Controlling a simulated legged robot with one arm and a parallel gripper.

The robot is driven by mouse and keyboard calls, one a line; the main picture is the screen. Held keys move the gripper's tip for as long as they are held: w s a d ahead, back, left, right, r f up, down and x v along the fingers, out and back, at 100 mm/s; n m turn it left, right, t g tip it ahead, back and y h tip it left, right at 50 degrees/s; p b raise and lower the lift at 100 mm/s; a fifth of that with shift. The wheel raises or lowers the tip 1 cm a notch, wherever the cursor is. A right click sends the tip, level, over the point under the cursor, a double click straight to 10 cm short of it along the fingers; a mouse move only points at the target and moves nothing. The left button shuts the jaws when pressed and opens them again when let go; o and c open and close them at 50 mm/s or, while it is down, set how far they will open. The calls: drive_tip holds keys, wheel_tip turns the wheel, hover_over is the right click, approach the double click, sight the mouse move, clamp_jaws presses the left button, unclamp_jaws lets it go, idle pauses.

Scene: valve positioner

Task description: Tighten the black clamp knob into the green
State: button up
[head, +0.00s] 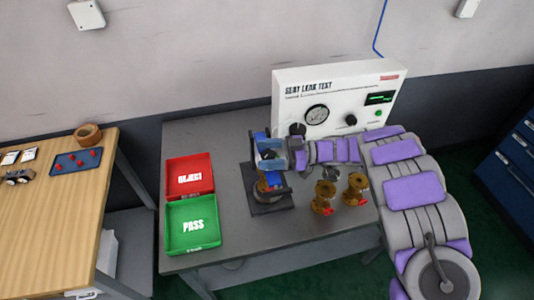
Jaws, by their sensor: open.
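The seat leak test box (330,96) stands at the back of the grey bench. Its front has a round gauge (317,114), a small green-lit display (379,98) and a green button (378,112). One black knob (350,120) is on the panel, and another dark round knob (297,129) is at its left edge. I cannot tell which knob is the clamp knob. A dark fixture (270,207) with blue and brass parts stands before the box. My gripper (270,155) is open at the top of this fixture and hides much of it. Contact is unclear.
Two brass valves (324,196) (357,188) with red parts stand right of the fixture, under my arm. A red reject tray (190,160) and a green pass tray (174,239) lie left. A wooden table (50,230) stands further left. The bench front is clear.

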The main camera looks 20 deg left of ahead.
drive_tip(key=shift+d, duration=0.15)
drive_tip(key=shift+c, duration=0.7)
drive_tip(key=c, duration=0.8)
drive_tip(key=shift+a+m+t+b, duration=0.2)
drive_tip(key=shift+m+t+b, duration=0.2)
drive_tip(key=shift+t+b, duration=0.15)
drive_tip(key=shift+m+t+y+b, duration=0.55)
drive_tip(key=shift+m+t, duration=0.35)
drive_tip(key=shift+t, duration=0.45)
drive_tip(key=shift+m+t+h, duration=0.15)
drive_tip(key=shift+m+t, duration=1.05)
drive_tip(key=shift+t, duration=0.7)
drive_tip(key=shift+m+t+h, duration=0.1)
drive_tip(key=shift+m+t, duration=1.1)
drive_tip(key=shift+t, duration=0.7)
drive_tip(key=shift+c, duration=0.2)
drive_tip(key=shift+w+m+t, duration=0.1)
drive_tip(key=shift+m+t, duration=0.2)
drive_tip(key=shift+t, duration=0.1)
drive_tip(key=shift+d, duration=0.1)
